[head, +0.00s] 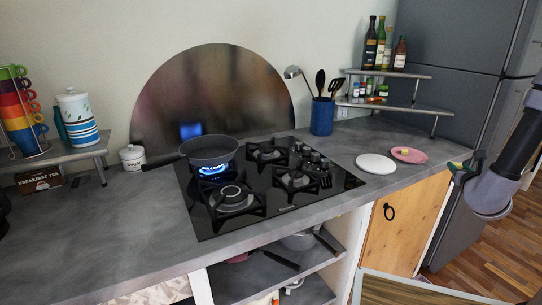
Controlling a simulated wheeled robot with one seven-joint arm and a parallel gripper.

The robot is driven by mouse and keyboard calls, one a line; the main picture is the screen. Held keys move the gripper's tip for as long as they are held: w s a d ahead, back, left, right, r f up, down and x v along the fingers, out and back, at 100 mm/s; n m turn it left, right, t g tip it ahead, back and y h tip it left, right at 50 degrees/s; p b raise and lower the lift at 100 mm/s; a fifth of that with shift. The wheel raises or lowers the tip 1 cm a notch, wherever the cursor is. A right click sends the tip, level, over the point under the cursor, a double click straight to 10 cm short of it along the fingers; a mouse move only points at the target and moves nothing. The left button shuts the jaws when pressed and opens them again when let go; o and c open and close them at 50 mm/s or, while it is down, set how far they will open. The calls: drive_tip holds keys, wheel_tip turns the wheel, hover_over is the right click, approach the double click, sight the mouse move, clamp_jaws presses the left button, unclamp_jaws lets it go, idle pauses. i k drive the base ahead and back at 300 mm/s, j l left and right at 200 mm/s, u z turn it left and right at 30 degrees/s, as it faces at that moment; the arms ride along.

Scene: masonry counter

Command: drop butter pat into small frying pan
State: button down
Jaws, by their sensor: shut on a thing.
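The small frying pan (209,150) is dark and sits level on the back-left burner of the hob, over a blue flame, with its handle pointing left. My gripper (459,168) is at the right, by the counter's right end and far from the pan. It is shut on a small pale yellow piece that looks like a butter pat (457,165), mostly hidden by the fingers.
The black hob (200,222) has several raised grates. A blue utensil pot (322,117) and a tiered bottle shelf (405,107) stand behind. The counter's front left is clear. Pots sit on the shelf below.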

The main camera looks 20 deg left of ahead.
sight(215, 154)
drive_tip(key=j+u, duration=0.1)
drive_tip(key=u, duration=1.5)
